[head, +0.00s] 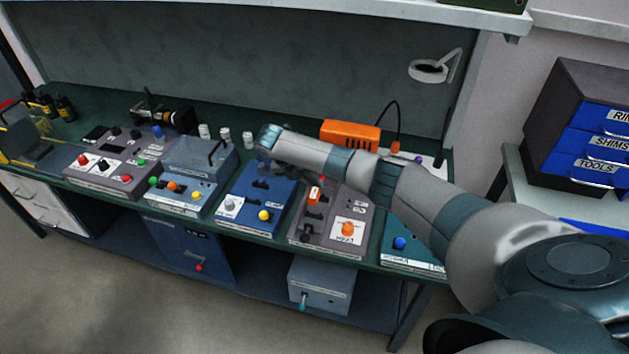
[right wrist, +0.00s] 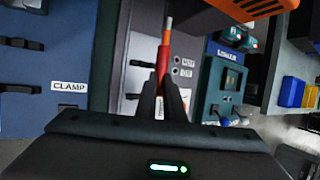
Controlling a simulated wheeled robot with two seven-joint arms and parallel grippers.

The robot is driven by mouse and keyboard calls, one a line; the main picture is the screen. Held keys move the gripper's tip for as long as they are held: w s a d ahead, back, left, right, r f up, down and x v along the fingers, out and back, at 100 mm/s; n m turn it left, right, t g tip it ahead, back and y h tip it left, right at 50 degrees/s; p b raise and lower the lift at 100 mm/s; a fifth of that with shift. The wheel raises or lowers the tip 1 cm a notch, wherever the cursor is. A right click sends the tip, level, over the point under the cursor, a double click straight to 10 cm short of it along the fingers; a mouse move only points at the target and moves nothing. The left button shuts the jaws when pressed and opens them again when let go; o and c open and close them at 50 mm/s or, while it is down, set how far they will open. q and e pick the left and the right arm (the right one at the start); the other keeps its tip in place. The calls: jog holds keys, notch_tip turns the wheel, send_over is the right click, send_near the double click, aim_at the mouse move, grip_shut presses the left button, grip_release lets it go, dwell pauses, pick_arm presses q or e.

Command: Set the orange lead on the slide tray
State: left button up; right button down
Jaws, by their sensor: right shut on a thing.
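My right gripper (right wrist: 167,84) is shut on a slim orange-red piece (right wrist: 164,56), which I take to be the orange lead. It stands up between the two dark fingers, with a pale band and a brighter orange part beyond it. In the head view my right arm reaches left across the bench, and its hand and the held piece are mostly hidden. A pale flat surface (head: 437,160) shows at the bench's right end, partly behind my arm; I cannot tell whether it is the slide tray. My left gripper is not in view.
An orange box (head: 350,135) with a black cord stands at the back; its slotted side shows in the right wrist view (right wrist: 255,8). Blue (head: 232,205), grey (head: 325,238) and teal (head: 410,258) panels line the front. A blue drawer unit (head: 595,130) stands at the right.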

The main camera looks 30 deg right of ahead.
jog(key=shift+f+b, duration=1.85)
jog(key=shift+f, duration=1.75)
jog(key=c, duration=1.8)
grip_release()
jog(key=shift+a, duration=0.1)
